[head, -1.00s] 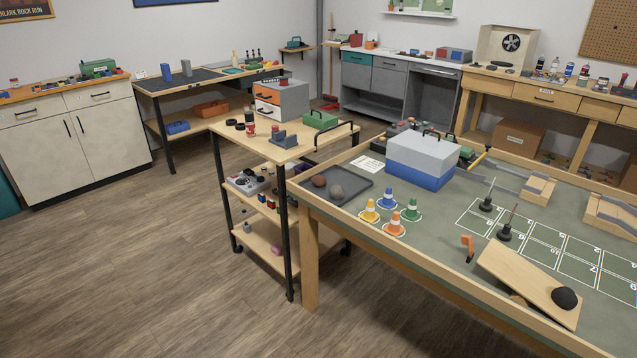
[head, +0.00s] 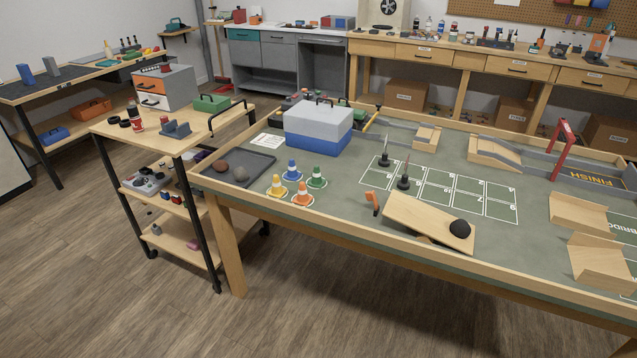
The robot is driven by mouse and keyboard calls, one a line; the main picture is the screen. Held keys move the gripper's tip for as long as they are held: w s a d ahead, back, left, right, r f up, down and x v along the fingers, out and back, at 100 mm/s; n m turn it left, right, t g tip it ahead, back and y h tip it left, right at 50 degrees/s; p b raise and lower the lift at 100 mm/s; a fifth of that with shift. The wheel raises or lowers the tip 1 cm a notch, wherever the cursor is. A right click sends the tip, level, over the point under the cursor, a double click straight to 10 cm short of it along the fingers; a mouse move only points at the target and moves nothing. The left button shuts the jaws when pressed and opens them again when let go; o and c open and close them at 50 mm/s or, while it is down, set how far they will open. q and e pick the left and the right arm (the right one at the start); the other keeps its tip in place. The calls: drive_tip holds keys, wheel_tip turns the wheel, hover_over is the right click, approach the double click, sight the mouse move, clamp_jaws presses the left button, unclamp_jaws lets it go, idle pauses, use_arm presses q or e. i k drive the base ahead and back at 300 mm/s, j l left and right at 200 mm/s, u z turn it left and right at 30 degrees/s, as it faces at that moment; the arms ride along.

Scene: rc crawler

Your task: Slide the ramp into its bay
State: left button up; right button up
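Several wooden ramp-like pieces are on the green-topped table, and I cannot tell which is the task's ramp. A wedge ramp (head: 494,152) sits against a grey strip at the back. Two wooden pieces (head: 578,211) and (head: 600,262) stand at the right by printed letters, partly cut off. A white-lined numbered grid (head: 470,187) is marked on the table; no bay is clearly labelled. Neither gripper is in view.
The table's raised wooden rim (head: 350,225) runs along its front. Small cones (head: 303,195), a grey tray (head: 232,168) and a blue-and-grey box (head: 318,128) fill its left part. A red finish gate (head: 563,145) stands back right. Bare floor (head: 120,300) lies in front.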

sight(599, 263)
drive_tip(key=z, duration=1.85)
